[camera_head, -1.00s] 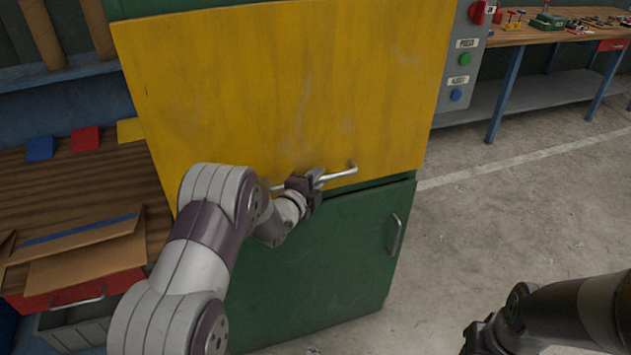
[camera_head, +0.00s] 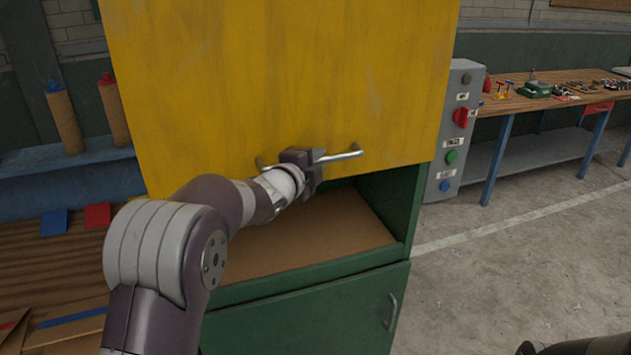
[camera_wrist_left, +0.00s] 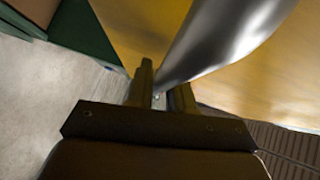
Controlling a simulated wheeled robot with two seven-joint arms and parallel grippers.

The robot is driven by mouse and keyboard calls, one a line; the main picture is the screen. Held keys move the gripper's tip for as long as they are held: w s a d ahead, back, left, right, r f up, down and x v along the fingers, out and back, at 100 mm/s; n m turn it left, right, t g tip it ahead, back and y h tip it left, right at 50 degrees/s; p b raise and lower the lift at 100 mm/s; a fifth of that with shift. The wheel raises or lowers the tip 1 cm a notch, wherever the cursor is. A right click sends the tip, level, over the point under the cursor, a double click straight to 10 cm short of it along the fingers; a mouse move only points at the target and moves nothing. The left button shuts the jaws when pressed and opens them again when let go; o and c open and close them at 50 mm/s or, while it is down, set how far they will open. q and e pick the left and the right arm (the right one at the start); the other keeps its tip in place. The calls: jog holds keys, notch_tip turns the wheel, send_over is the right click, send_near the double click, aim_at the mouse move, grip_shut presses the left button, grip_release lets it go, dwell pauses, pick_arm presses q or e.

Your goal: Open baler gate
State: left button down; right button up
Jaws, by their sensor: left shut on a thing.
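The yellow baler gate (camera_head: 270,80) is a large panel at the front of the green baler (camera_head: 310,315). Its lower edge is raised above the green front, and a brown-floored chamber (camera_head: 300,235) shows in the gap. A silver bar handle (camera_head: 343,155) runs along the gate's lower part. My left gripper (camera_head: 312,165) is shut on this handle. In the left wrist view the handle (camera_wrist_left: 215,40) passes up from between the fingers (camera_wrist_left: 160,92). Only a dark piece of my right arm shows at the bottom right of the head view; its gripper fingers cannot be seen.
A grey control box (camera_head: 455,130) with a red switch and coloured buttons stands right of the baler. A workbench (camera_head: 510,103) with small tools is behind it. A wooden table (camera_head: 50,270) with cardboard is at left. Concrete floor (camera_head: 510,280) is clear at right.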

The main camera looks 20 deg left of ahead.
pick_arm(q)
notch_tip(320, 180, up, 8)
jog(key=p, duration=0.3)
jog(key=shift+p, duration=0.35)
pick_arm(e)
notch_tip(320, 180, up, 5)
jog(key=shift+f, duration=0.1)
pick_arm(q)
jog(key=c, duration=1.1)
grip_release()
jog(key=shift+s, duration=0.2)
jog(key=b+v, duration=0.2)
jog(key=v, duration=1)
jog(key=shift+b, duration=0.3)
pick_arm(e)
notch_tip(320, 180, down, 2)
jog(key=shift+f, duration=0.25)
